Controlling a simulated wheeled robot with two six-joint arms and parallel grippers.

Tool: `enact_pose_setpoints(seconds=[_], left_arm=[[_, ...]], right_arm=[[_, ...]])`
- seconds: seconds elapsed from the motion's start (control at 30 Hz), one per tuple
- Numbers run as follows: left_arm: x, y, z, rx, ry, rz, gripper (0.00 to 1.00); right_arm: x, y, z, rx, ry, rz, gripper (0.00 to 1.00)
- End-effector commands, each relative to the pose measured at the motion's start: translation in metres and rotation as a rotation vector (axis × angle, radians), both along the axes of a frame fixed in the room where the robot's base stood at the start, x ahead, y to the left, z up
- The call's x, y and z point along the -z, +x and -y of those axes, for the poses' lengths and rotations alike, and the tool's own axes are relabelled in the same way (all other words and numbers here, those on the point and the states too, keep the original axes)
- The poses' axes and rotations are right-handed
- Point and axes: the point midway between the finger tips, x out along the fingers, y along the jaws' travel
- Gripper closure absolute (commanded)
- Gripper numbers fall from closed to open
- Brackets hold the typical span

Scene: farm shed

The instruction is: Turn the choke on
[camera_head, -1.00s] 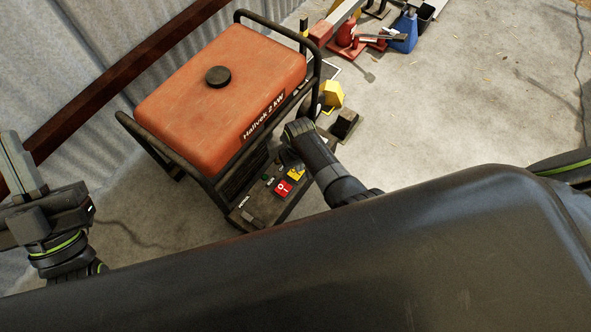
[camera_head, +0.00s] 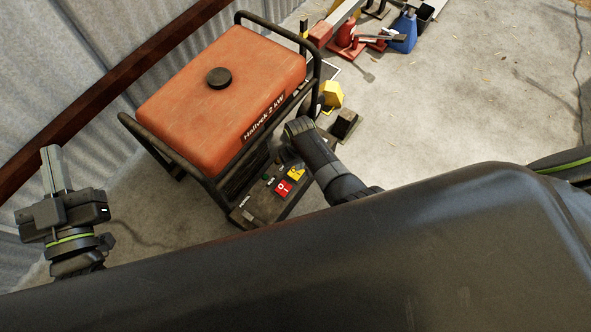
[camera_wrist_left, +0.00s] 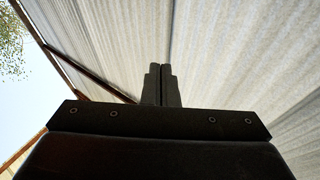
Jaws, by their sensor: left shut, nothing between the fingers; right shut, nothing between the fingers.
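The orange generator (camera_head: 222,95) stands in a black tube frame. I cannot make out the choke for certain. My right arm reaches over the panel's right end; its gripper (camera_head: 285,156) is partly hidden behind the wrist, close to the panel, shut with nothing held. I cannot tell whether it touches the panel. My left gripper (camera_head: 54,168) is raised left of the generator, shut and empty; its closed fingers (camera_wrist_left: 162,85) also show in the left wrist view.
A corrugated metal wall (camera_head: 60,70) with a brown rail (camera_head: 110,95) runs behind the generator. A yellow object (camera_head: 333,94) lies beside the frame. The concrete floor to the right is clear.

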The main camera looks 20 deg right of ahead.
Motion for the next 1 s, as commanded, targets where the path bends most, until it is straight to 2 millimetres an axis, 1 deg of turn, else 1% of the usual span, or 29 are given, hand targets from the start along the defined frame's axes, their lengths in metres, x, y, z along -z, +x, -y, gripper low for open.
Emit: enact_pose_setpoints(seconds=[0.47,1.0], left_arm=[[0.038,0.002,-0.003,-0.003,-0.052,-0.211,1.0],[0.081,-0.005,-0.002,0.001,-0.108,-0.448,1.0]], right_arm=[[-0.006,0.0,0.0,0.0,0.0,0.0,1.0],[-0.012,0.0,0.0,0.0,0.0,0.0,1.0]])
